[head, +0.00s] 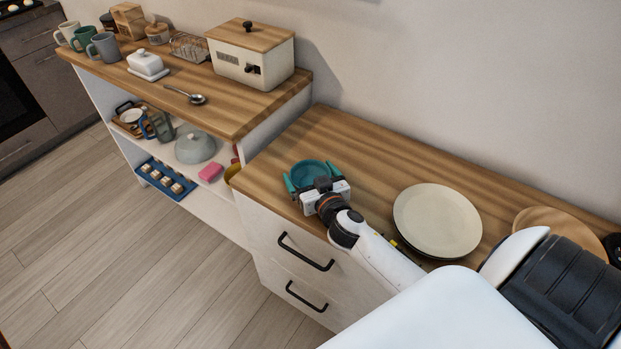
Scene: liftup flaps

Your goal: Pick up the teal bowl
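The teal bowl (310,168) sits on the wooden top of the drawer cabinet, near its left end, in the head view. My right gripper (312,176) reaches it from the front right. Its two teal-green fingers are spread wide, one at the left and one at the right of the bowl. I cannot tell whether they touch it. The gripper body hides the near part of the bowl. My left gripper is not in view.
A cream plate (437,220) lies right of the bowl, with a round wooden board (560,228) farther right. The higher shelf (225,108) at left holds a bread box (250,58), mugs and a spoon. Free wood lies behind the bowl.

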